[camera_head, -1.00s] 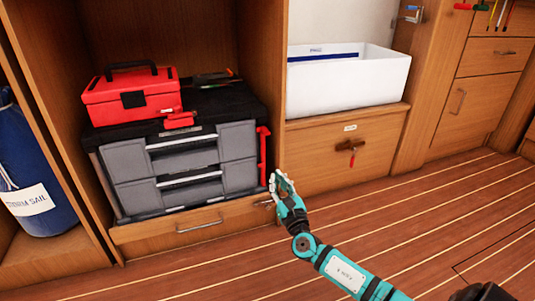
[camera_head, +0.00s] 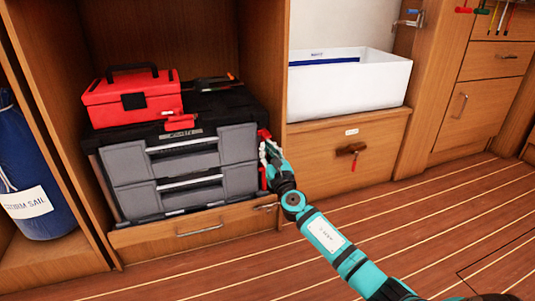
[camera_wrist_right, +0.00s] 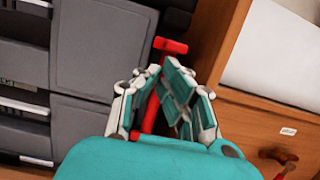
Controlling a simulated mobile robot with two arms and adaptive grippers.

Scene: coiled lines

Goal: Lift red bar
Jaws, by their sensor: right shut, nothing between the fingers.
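The red bar (camera_head: 264,134) is upright at the right side of the grey and black tool chest (camera_head: 240,143). Its middle is hidden behind my right gripper (camera_head: 267,154) in the head view. In the right wrist view the bar's top crosspiece (camera_wrist_right: 170,45) stands beyond the fingertips, and its red shaft runs down behind the fingers. My right gripper also shows there (camera_wrist_right: 163,72), shut and empty, lined up with the bar. I cannot tell whether it touches the bar. My left gripper is not in view.
A red toolbox (camera_head: 132,100) sits on the chest inside a wooden locker. A white bin (camera_head: 355,85) stands on a drawer unit (camera_head: 375,140) to the right. A blue sail bag (camera_head: 35,170) is at the left. The wooden floor (camera_head: 430,215) is clear.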

